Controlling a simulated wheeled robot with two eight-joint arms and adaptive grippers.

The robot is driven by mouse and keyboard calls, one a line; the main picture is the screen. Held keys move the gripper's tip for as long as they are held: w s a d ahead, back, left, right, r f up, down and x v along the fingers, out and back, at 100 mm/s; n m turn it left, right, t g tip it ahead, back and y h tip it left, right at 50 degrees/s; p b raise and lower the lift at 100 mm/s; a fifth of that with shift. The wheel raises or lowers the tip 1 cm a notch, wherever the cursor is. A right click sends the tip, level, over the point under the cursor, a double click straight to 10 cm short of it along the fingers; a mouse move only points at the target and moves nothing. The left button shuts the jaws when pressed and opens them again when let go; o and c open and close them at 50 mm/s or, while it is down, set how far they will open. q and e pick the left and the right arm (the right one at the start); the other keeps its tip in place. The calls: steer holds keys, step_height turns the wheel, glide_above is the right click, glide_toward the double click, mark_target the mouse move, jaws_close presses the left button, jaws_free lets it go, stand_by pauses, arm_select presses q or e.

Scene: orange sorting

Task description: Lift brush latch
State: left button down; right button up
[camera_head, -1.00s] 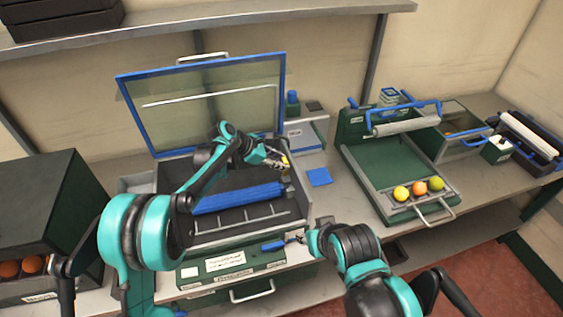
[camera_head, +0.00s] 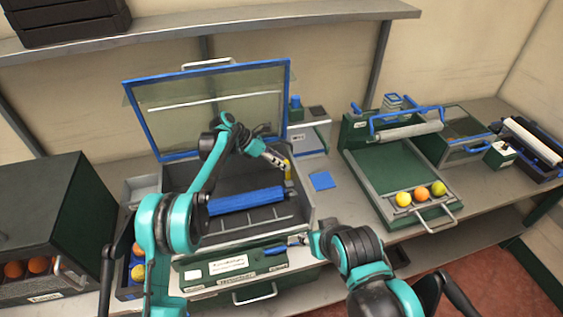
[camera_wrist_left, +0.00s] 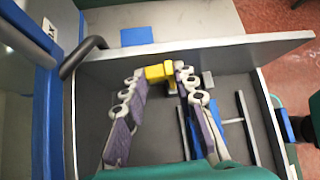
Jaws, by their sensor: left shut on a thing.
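A yellow latch (camera_head: 288,171) stands at the right wall of the open grey box (camera_head: 305,205). It also shows in the left wrist view (camera_wrist_left: 157,73), between the fingertips of my left gripper (camera_wrist_left: 163,72). My left gripper (camera_head: 282,164) reaches over the box from the left and is shut on the latch. A blue brush roller (camera_head: 246,200) lies across the box, left of and below the latch. My right gripper (camera_head: 303,241) is at the box's front edge beside a blue handle (camera_head: 276,250); its fingers are too small to read.
The blue-framed lid (camera_head: 210,108) stands open behind the box. A green tray (camera_head: 390,170) with several fruits is to the right. A dark crate (camera_head: 45,220) with oranges is at the left. A blue square (camera_head: 321,181) lies on the bench.

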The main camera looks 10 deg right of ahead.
arm_select(q)
steer(key=shift+w, duration=0.2)
steer(key=c, duration=1.6)
jaws_free()
steer(key=shift+o, duration=1.2)
steer(key=shift+w+f, duration=0.15)
steer(key=shift+s, duration=0.2)
